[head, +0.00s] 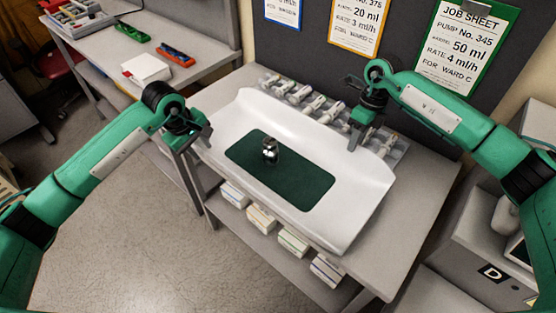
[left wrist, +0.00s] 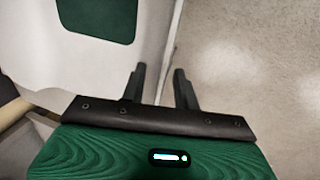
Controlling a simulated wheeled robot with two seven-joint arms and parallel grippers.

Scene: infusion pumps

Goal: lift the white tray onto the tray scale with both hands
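The white tray (head: 225,122) lies on the grey table, with a dark green mat (head: 300,186) in its middle. A small shiny vial-like object (head: 270,149) stands on the mat. My left gripper (head: 204,142) is at the tray's left edge. In the left wrist view its two fingers (left wrist: 160,78) are apart, with the tray's edge (left wrist: 158,50) running between or below them; contact is unclear. My right gripper (head: 353,143) points down at the tray's far right edge; its fingers are too small to read. I cannot identify the tray scale for sure.
A clear rack (head: 305,98) of several syringe-like items lies behind the tray. Several boxes (head: 262,218) sit on the shelf below. A grey unit marked D (head: 488,270) stands at the right. The table (head: 408,235) is bare right of the tray.

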